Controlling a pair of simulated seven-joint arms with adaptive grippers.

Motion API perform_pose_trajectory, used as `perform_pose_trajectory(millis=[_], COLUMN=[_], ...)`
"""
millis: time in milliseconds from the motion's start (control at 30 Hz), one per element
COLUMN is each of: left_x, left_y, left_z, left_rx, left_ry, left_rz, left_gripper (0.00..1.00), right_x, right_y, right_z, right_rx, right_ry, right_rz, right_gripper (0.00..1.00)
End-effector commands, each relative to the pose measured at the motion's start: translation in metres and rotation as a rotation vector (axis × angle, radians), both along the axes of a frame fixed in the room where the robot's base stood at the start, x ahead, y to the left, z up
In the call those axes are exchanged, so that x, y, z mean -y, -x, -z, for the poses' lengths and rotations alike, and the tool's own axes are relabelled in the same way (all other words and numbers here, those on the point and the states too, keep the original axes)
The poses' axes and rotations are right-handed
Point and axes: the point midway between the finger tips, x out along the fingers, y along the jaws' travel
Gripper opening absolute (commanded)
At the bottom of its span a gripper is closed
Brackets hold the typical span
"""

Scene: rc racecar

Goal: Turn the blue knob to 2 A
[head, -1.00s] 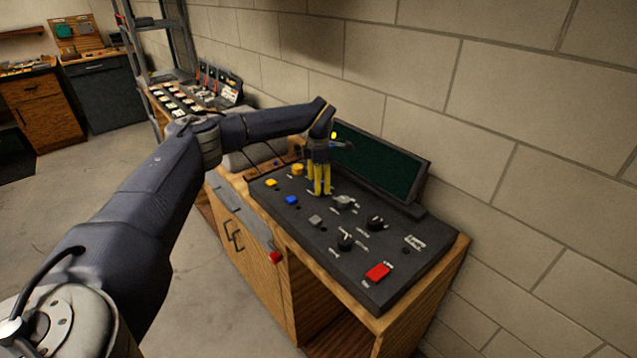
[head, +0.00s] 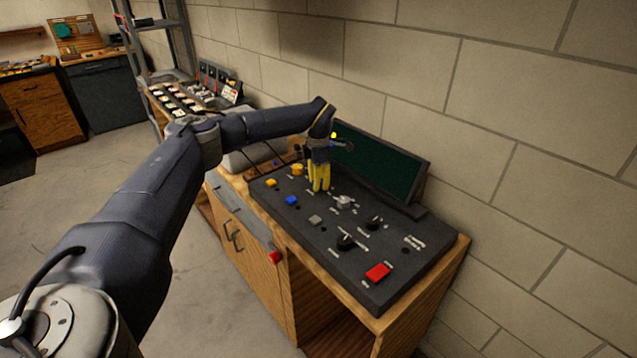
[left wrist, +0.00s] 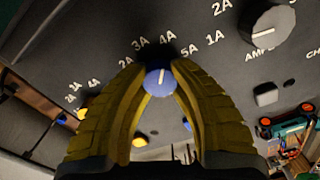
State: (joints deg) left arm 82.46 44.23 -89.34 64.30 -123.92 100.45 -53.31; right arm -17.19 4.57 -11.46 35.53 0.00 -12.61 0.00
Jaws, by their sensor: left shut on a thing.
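The blue knob (left wrist: 158,80) sits on the dark control panel between my left gripper's yellow fingers in the left wrist view. Its white pointer line points up, roughly toward the 4A label. Labels 2A, 3A, 4A and 5A arc around it, with 2A on the left. My left gripper (left wrist: 159,92) is shut on the knob, one finger on each side. In the head view my left gripper (head: 319,190) reaches down to the panel (head: 325,263), and its fingers hide the knob. My right gripper is not in view.
A grey knob (head: 344,202) stands close to the right of my gripper. Black knobs (head: 346,242) and a red button (head: 377,272) are nearer the front right. A blue button (head: 291,200) is on the left. A dark screen (head: 380,165) rises behind the panel.

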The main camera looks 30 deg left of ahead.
Motion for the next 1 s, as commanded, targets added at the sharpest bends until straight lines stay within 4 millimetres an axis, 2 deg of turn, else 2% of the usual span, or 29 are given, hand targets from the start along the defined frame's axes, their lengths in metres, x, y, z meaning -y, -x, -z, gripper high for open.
perform_pose_trajectory(millis=[367, 1000], left_x=[-0.0006, 0.0002], left_y=[0.0009, 0.0019], left_z=[0.0009, 0.0017], left_rx=[-0.004, -0.005], left_ry=[0.0, -0.001], left_rz=[-0.145, -0.743], left_gripper=[0.0, 0.0], right_x=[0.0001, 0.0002], right_y=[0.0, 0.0], right_z=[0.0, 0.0], right_rx=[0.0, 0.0], right_ry=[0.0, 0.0], right_rz=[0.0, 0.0], right_gripper=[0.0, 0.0])
